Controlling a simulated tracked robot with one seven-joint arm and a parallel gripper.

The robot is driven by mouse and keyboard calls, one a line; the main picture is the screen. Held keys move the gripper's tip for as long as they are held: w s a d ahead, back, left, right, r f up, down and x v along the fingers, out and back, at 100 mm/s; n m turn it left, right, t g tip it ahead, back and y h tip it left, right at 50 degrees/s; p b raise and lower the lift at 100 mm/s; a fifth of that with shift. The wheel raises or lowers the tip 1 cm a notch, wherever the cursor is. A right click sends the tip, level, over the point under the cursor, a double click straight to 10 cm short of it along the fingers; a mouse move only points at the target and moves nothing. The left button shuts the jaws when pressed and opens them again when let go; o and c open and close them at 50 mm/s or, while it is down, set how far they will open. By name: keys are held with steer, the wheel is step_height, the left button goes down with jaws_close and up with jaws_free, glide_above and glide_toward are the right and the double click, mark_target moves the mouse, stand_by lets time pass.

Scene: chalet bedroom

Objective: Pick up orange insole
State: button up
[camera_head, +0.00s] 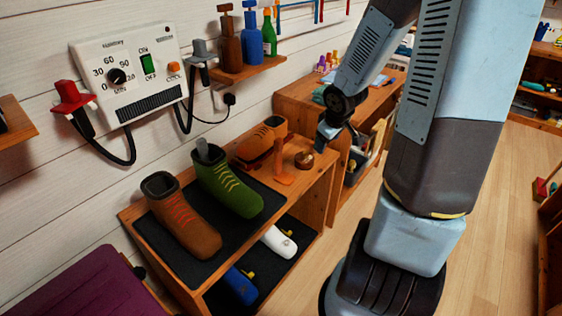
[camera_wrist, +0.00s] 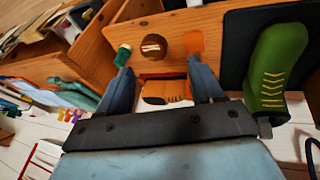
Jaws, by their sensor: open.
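In the wrist view an orange flat end (camera_wrist: 194,43), probably the insole, shows just beyond the right fingertip. The shoe (camera_wrist: 165,91) shows between the fingers there, partly hidden by my gripper. My gripper (camera_wrist: 160,70) is open with nothing held. In the head view my gripper (camera_head: 326,133) is partly hidden by its own wrist and is above and right of the insole.
A round brown brush-like object (camera_head: 304,159) lies right of the insole. A green boot (camera_head: 232,192) and a brown boot (camera_head: 185,222) stand on the dark mat (camera_head: 262,195). Bottles (camera_head: 251,40) stand on a wall shelf above. A wooden cabinet (camera_head: 300,95) stands behind.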

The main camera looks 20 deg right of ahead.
step_height(320, 180, down, 6)
steer(key=w+n+y, duration=0.1)
steer(key=w+y, duration=0.1)
steer(key=y, duration=0.1)
steer(key=t+y, duration=0.6)
glide_toward(282, 146)
steer(key=shift+n, duration=0.4)
steer(key=shift+x, duration=5.2)
steer(key=shift+s, duration=0.1)
steer(key=shift+c, duration=0.5)
jaws_close()
